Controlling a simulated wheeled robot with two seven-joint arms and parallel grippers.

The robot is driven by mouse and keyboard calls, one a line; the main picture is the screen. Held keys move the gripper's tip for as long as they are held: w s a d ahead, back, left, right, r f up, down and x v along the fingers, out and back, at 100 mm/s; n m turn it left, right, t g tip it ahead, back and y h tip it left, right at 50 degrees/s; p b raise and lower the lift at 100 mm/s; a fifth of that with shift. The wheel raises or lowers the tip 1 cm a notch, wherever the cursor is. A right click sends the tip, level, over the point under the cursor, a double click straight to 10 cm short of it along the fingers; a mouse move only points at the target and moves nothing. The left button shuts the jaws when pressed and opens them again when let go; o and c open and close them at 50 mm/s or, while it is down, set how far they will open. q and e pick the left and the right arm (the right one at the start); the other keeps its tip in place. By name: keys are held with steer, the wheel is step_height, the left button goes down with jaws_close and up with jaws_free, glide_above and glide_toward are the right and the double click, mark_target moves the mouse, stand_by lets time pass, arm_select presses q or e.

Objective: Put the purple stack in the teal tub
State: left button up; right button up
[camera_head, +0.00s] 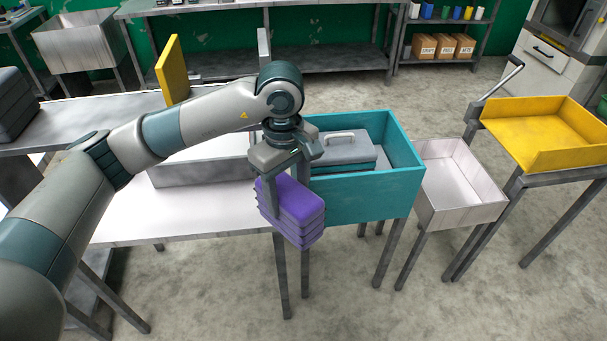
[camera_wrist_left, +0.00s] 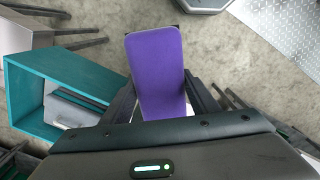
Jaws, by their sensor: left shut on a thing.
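The purple stack (camera_head: 293,212) is several flat purple layers, held up in the air in front of the near left corner of the teal tub (camera_head: 372,202). My left gripper (camera_head: 272,200) is shut on the stack, with a finger on its side. In the left wrist view the purple stack (camera_wrist_left: 156,72) sits between the two fingers, and the teal tub (camera_wrist_left: 24,101) is to its left. The tub stands on legs and has a grey lidded box with a handle (camera_head: 343,152) inside it. My right gripper does not show.
A white bin (camera_head: 462,185) and a yellow tray cart (camera_head: 543,128) stand right of the tub. A pale table (camera_head: 190,210) with a grey-walled basin lies to the left. A yellow board (camera_head: 172,70) stands upright behind my arm. Open floor lies in front.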

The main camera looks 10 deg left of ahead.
arm_select(q)
steer(key=s+a+f+m+b, duration=0.1)
steer(key=a+f+m, duration=0.3)
steer(key=f, duration=0.4)
steer(key=s+a+f+m+b, duration=0.1)
steer(key=a+f+m, duration=0.3)
steer(key=f+m, duration=0.2)
step_height(320, 180, down, 2)
steer(key=shift+s+a+f+m, duration=0.1)
steer(key=shift+s+a+m, duration=0.15)
steer(key=shift+a+m, duration=0.15)
